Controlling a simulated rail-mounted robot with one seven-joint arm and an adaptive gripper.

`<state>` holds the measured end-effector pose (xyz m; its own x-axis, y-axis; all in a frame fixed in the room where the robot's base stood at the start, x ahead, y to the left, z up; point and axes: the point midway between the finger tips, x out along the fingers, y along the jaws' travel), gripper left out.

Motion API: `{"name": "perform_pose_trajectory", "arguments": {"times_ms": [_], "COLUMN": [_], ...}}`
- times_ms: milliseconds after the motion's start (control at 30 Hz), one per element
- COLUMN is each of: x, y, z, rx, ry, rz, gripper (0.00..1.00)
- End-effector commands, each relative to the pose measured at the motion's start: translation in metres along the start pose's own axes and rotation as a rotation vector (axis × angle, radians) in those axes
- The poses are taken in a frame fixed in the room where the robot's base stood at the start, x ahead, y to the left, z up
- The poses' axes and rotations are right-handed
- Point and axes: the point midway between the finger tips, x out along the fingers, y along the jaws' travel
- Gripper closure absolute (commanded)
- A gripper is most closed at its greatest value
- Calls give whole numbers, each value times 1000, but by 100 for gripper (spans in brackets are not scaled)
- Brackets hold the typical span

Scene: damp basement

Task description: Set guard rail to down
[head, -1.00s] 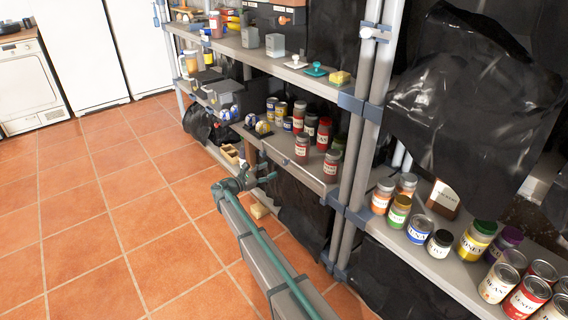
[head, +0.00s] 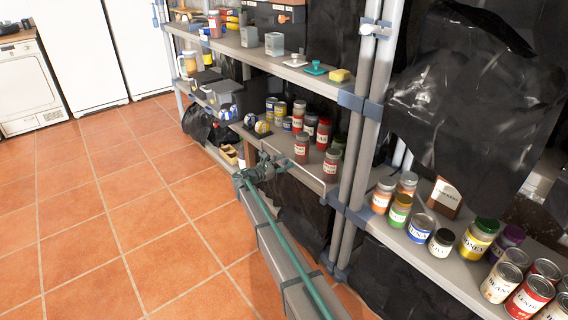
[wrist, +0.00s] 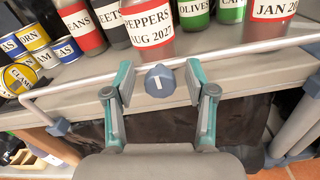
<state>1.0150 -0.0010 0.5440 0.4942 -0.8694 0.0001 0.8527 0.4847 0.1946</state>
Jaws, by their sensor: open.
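The guard rail (wrist: 105,77) is a thin pale bar along the front of the middle shelf, in front of the cans and jars. In the wrist view it runs across the picture, above the shelf's front face. A blue-grey knob (wrist: 160,83) with a white mark sits on that front face, just below the rail. My gripper (wrist: 160,66) is open, with one finger on each side of the knob; I cannot tell whether either finger touches it. In the head view my gripper (head: 272,166) is at the shelf front, and the rail is hard to make out there.
A grey shelf post (head: 350,170) stands to the right. Black sheeting (head: 300,215) hangs below the shelf. The tiled floor (head: 130,210) at left is clear.

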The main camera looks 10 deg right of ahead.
Motion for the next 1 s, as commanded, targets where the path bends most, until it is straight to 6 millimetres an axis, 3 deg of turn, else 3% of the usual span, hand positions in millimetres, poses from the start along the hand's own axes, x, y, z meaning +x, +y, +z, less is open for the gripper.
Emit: {"name": "perform_pose_trajectory", "arguments": {"times_ms": [67, 333, 667, 1000], "x": [0, 0, 0, 0], "y": [0, 0, 0, -11], "z": [0, 0, -3, -59], "rx": [0, 0, -1, -2], "ry": [0, 0, 0, 1], "rz": [0, 0, 0, -1], "gripper": [54, 99, 100, 100]}}
